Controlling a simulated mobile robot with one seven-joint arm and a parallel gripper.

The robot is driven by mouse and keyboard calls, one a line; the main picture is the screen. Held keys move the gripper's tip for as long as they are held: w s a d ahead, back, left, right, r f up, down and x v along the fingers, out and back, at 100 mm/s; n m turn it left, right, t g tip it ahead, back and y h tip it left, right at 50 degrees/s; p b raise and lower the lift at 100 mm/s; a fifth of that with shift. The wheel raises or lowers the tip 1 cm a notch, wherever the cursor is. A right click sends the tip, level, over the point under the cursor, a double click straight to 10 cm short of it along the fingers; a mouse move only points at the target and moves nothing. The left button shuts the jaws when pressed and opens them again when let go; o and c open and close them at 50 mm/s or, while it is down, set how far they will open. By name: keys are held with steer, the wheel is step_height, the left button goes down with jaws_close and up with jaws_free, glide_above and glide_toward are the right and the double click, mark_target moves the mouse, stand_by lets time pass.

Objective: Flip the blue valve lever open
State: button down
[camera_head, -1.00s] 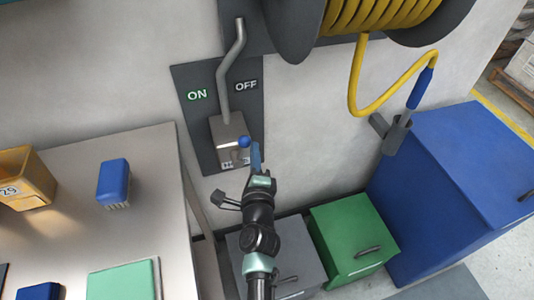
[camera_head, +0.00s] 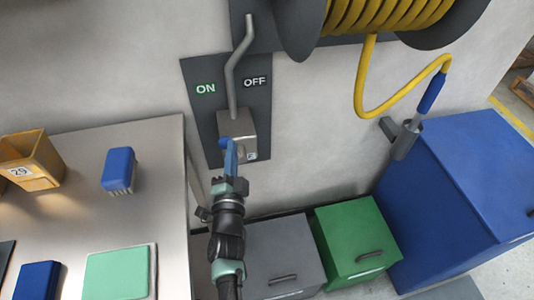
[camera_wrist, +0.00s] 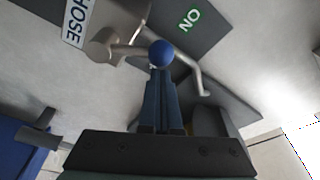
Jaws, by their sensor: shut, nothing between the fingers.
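The valve lever's blue ball knob (camera_head: 225,143) sits at the left side of the grey valve box (camera_head: 240,126), on the side of the ON label (camera_head: 205,88). In the wrist view the blue knob (camera_wrist: 161,53) ends a short metal lever arm (camera_wrist: 128,49). My gripper (camera_head: 231,150) is shut and empty, its blue fingers pointing up at the knob from the front. In the wrist view the gripper's fingertips (camera_wrist: 160,72) are just below the knob, overlapping it in the picture; I cannot tell whether they touch.
A bent pipe (camera_head: 233,70) rises from the valve box, with an OFF label (camera_head: 255,82) to its right. A yellow hose (camera_head: 367,80) hangs from a reel above. A metal table (camera_head: 160,150) stands left. Grey (camera_head: 285,240), green (camera_head: 345,225) and blue (camera_head: 440,165) cabinets stand below and right.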

steer(key=shift+s+a+f+n, duration=0.15)
steer(key=shift+a+n, duration=0.15)
steer(key=shift+n, duration=0.2)
stand_by(0.3)
